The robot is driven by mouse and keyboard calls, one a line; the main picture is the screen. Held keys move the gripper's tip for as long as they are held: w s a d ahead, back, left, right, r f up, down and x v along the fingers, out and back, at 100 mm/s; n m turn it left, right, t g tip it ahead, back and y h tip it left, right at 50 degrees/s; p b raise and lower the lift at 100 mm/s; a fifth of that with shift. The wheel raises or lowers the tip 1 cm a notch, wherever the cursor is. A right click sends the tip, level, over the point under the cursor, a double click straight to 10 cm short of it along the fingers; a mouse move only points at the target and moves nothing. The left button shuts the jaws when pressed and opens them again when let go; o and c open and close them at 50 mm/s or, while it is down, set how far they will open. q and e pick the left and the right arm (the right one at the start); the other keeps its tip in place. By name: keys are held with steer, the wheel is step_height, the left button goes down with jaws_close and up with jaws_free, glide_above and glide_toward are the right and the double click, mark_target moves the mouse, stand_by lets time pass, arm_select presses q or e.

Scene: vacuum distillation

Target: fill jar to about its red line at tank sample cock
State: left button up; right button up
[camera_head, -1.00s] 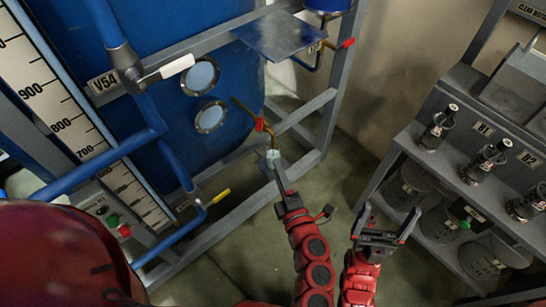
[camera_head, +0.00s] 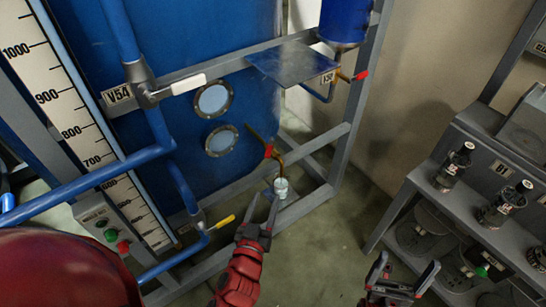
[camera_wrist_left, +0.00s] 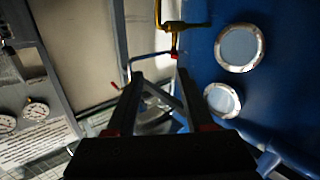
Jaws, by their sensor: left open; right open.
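The small clear jar (camera_head: 282,188) stands upright under the spout of the brass sample cock (camera_head: 275,153), low on the tank's grey frame. The jar's red line and liquid level are too small to make out. My left gripper (camera_head: 264,203) is open and empty, just left of and in front of the jar, with its fingers pointing toward the tank. Its open fingers also show in the left wrist view (camera_wrist_left: 160,88), where I cannot make out the jar. My right gripper (camera_head: 402,277) is open and empty at the lower right, away from the tank.
A blue tank (camera_head: 190,60) with two round sight glasses fills the back. A metal plate (camera_head: 293,63) juts out above the cock. A yellow-handled valve (camera_head: 222,222) is left of my left gripper. Floor between is clear.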

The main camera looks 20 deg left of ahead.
arm_select(q)
steer(key=a+r+y, duration=0.1)
steer(key=a, duration=0.1)
steer(key=p, duration=0.4)
glide_toward(269, 151)
steer(key=shift+y, duration=0.3)
steer(key=w, duration=0.6)
steer(key=w+a, duration=0.1)
steer(key=w, duration=0.3)
steer(key=shift+f, duration=0.3)
jaws_close()
steer(key=shift+m, duration=0.3)
